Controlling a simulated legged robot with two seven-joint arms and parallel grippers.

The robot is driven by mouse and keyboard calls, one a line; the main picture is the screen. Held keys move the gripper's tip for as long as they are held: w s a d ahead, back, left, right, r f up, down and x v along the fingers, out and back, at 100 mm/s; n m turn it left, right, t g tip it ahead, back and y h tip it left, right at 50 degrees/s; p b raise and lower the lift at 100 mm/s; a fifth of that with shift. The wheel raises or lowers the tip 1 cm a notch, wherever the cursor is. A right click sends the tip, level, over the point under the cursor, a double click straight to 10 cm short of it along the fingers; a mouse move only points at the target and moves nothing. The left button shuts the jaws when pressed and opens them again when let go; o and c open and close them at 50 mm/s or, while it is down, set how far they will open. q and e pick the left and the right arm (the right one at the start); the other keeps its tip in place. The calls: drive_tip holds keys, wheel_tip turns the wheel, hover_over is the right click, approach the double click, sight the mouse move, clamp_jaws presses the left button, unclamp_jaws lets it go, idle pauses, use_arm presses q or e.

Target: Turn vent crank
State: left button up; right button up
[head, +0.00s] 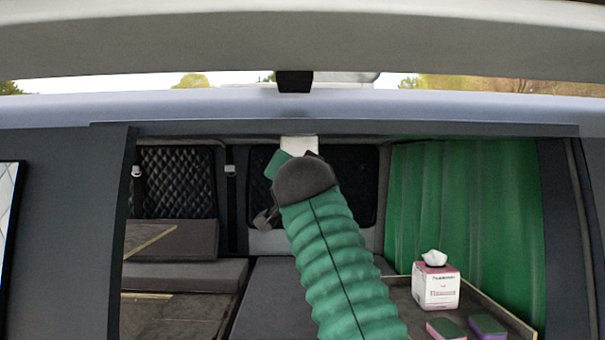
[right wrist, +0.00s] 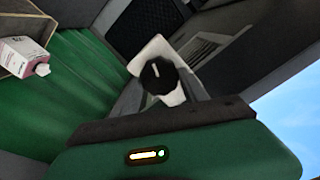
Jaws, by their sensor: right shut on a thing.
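The vent crank (right wrist: 158,74) is a black knob with a light mark on its face, in the right wrist view. It sits on a white plate (right wrist: 150,48). My right gripper (right wrist: 160,80) is shut on the crank, with its fingers on either side of the knob. In the head view my right arm reaches up to the white plate (head: 299,144) under the top edge of the van opening. The arm's dark wrist hides the crank and most of the gripper there. My left gripper is not in view.
A green curtain (head: 470,205) hangs at the right. A tissue box (head: 436,290) and two sponges (head: 446,329) (head: 487,326) rest on the shelf below it. Grey cushions (head: 170,240) lie at the left. The raised tailgate (head: 300,35) spans the top.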

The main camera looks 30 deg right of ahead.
drive_tip(key=shift+w+f, duration=0.1)
drive_tip(key=shift+f, duration=0.2)
idle(0.4)
drive_tip(key=o, duration=1)
drive_tip(key=shift+a, duration=0.1)
drive_tip(key=o, duration=0.4)
drive_tip(key=shift+a+r, duration=0.15)
drive_tip(key=shift+r, duration=0.05)
drive_tip(key=b+v, duration=0.7)
drive_tip(key=v, duration=1)
drive_tip(key=shift+s, duration=0.25)
